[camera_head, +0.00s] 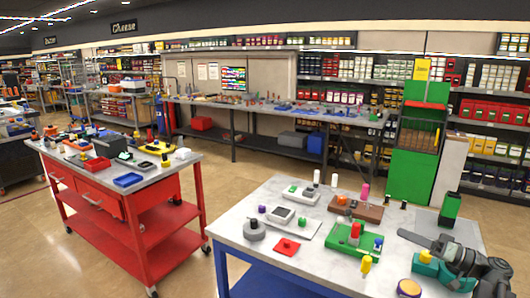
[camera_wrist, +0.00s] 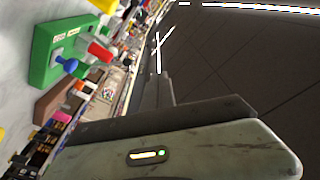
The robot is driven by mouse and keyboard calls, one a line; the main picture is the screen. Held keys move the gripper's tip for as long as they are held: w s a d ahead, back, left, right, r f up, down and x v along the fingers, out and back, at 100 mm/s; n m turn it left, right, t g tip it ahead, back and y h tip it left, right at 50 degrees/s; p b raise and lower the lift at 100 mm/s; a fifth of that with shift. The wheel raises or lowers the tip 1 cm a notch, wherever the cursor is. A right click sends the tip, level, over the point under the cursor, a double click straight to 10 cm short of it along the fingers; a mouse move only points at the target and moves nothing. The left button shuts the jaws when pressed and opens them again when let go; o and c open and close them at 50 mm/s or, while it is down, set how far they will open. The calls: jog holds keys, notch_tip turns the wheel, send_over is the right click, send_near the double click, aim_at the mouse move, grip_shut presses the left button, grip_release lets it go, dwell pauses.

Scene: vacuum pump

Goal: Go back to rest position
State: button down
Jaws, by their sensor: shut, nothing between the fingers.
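My gripper (camera_head: 404,235) is at the right of the grey-topped table in the head view, with its fingers pointing left over the table top. Its dark fingers (camera_wrist: 155,90) show in the wrist view, closed together with nothing between them. The green block with red and blue knobs (camera_head: 345,243) stands to the left of the fingertips, apart from them. It also shows in the wrist view (camera_wrist: 43,52), at the upper left. The gap between fingers and table top is hard to tell.
The grey-topped table (camera_head: 232,229) carries several small parts. A black and green block (camera_head: 450,207) stands behind my gripper.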

jog(key=w+a+f+n+g+p, duration=0.15)
jog(key=a+g, duration=0.25)
jog(key=a, duration=1)
jog(key=w+a+f+n+g+p, duration=0.1)
jog(key=a+f+n+g, duration=0.25)
jog(key=a, duration=1.05)
jog(key=s+a+f+m+g+h+p, duration=0.1)
jog(key=s+a+f+g+h, duration=0.1)
jog(key=s+a+f+h, duration=0.4)
jog(key=s+a+f+m+g+h, duration=0.1)
jog(key=s+a+f+g+h, duration=0.2)
jog(key=f, duration=0.4)
jog(key=d+f+m+h, duration=0.5)
jog(key=d+h, duration=0.1)
jog(key=d, duration=0.5)
jog(key=shift+s+d+m+t, duration=0.3)
jog(key=shift+s+m+t, duration=0.1)
jog(key=shift+s+t, duration=0.05)
